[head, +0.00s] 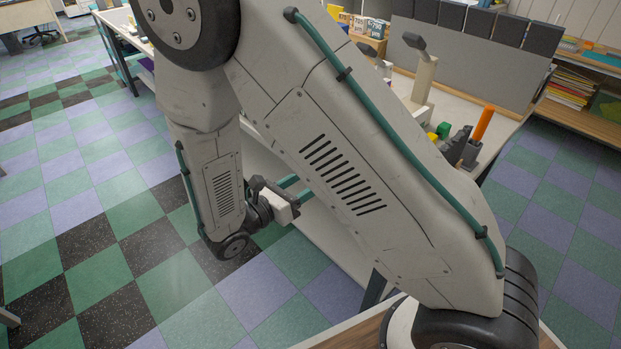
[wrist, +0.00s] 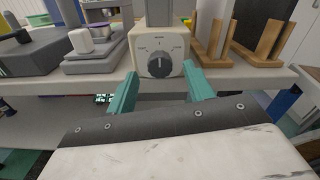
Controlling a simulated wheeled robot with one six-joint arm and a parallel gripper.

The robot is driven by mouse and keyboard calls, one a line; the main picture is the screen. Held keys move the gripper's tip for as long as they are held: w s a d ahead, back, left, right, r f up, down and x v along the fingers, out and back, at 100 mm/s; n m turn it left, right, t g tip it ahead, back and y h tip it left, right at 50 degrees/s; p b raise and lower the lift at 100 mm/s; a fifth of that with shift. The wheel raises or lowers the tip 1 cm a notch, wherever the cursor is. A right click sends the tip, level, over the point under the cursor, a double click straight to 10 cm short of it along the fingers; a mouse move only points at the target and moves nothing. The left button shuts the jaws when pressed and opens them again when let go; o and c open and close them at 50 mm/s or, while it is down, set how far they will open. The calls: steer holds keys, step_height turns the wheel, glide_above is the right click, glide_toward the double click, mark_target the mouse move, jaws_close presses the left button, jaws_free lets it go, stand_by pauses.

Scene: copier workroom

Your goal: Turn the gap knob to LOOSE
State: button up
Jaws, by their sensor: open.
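In the wrist view a round dark knob (wrist: 159,64) sits on the front of a beige box (wrist: 143,42) at the edge of a counter. Its pale pointer mark is towards the top. In the head view my gripper (head: 301,187) shows beside the counter; my arm hides the knob there.
In the wrist view a grey device with a white block (wrist: 82,41) stands left of the box, and wooden holders (wrist: 262,45) stand right of it. The head view shows an orange cylinder (head: 483,123) on the counter, a grey panel (head: 460,70) and open checkered floor at left.

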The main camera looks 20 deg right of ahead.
steer(key=x, duration=0.2)
steer(key=shift+w+d, duration=0.1)
steer(key=shift+d, duration=0.2)
steer(key=c, duration=1)
steer(key=shift+o, duration=0.2)
steer(key=shift+m, duration=0.3)
steer(key=m, duration=1.1)
steer(key=shift+m, duration=0.3)
